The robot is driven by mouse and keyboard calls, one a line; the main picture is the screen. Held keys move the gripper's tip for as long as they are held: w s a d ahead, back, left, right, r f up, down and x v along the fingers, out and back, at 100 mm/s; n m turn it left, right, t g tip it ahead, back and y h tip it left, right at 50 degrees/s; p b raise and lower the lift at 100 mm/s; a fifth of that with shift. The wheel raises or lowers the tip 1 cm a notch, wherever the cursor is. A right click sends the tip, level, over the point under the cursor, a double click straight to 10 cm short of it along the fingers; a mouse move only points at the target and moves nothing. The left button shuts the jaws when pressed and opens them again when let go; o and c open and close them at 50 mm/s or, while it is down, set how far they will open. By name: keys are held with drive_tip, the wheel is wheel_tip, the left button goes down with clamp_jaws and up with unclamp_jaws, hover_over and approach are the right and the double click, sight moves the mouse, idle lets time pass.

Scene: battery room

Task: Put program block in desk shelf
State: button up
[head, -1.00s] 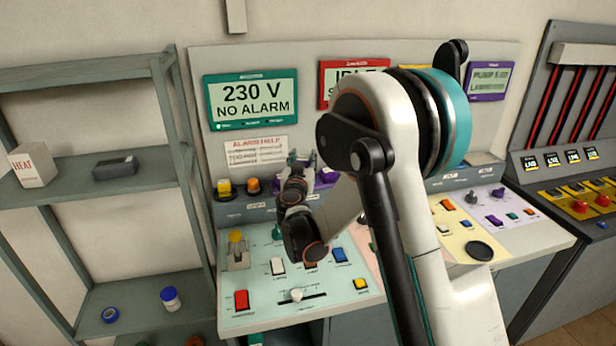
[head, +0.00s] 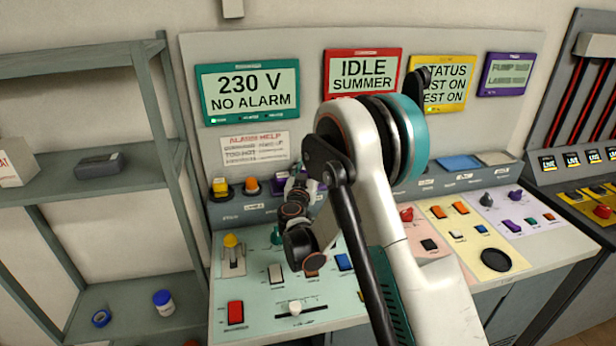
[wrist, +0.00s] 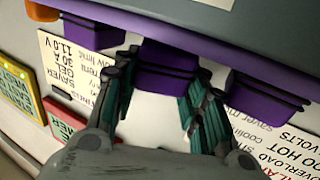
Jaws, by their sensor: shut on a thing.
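The program block appears to be the middle purple block (wrist: 168,62) in the wrist view. My gripper (wrist: 165,80) has one finger on each side of it and is shut on it. Two more purple blocks stand beside it, one on the left (wrist: 92,32) and one on the right (wrist: 265,100). All three sit against a purple-edged grey ledge (wrist: 250,48). In the head view my gripper (head: 297,172) is at the desk's back ledge, with purple showing beside it (head: 314,187); my arm hides much there. I cannot tell which part is the desk shelf.
The control desk (head: 260,318) carries buttons, switches and a slider under several screens. An open grey rack (head: 110,182) on the left holds a box (head: 12,165), a dark device (head: 100,165), blue tape (head: 101,318) and a jar (head: 163,302). The rack's middle board has free room.

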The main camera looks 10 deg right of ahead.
drive_tip(key=shift+f, duration=0.7)
drive_tip(key=shift+f, duration=0.1)
drive_tip(key=o, duration=0.8)
